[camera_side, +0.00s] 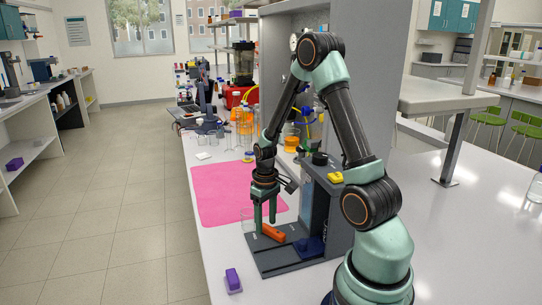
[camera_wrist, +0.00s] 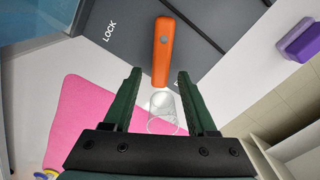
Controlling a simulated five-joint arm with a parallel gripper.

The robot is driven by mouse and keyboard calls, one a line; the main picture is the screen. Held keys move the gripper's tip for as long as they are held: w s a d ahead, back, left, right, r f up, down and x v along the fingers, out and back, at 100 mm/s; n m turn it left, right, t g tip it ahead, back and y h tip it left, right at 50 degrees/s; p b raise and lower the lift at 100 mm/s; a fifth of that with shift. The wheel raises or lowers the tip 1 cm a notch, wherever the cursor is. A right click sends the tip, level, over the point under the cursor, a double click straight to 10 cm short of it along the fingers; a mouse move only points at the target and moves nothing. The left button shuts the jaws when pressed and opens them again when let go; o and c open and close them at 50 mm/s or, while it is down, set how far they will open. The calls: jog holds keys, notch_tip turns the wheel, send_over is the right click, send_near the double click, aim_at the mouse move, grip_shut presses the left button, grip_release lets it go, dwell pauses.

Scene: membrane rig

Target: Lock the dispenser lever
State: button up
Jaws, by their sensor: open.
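The orange dispenser lever (camera_side: 272,233) lies low on the dark grey base plate (camera_side: 285,262) of the rig. In the wrist view the lever (camera_wrist: 163,52) has a grey pivot, and its near end points between my fingertips. A white LOCK label (camera_wrist: 109,32) is on the plate left of the lever. A second small label (camera_wrist: 203,101), too small to read, is to its right. My gripper (camera_side: 265,220) points down over the lever and is open and empty. Its fingers (camera_wrist: 160,75) are either side of the lever's near end; I cannot tell whether they touch it.
A clear glass beaker (camera_wrist: 162,112) stands by the plate's edge, close to my fingers. A pink mat (camera_side: 222,200) lies behind it. A purple block (camera_side: 233,279) sits near the bench's front edge.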

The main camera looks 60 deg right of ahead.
jog(key=shift+f, duration=0.55)
grip_shut()
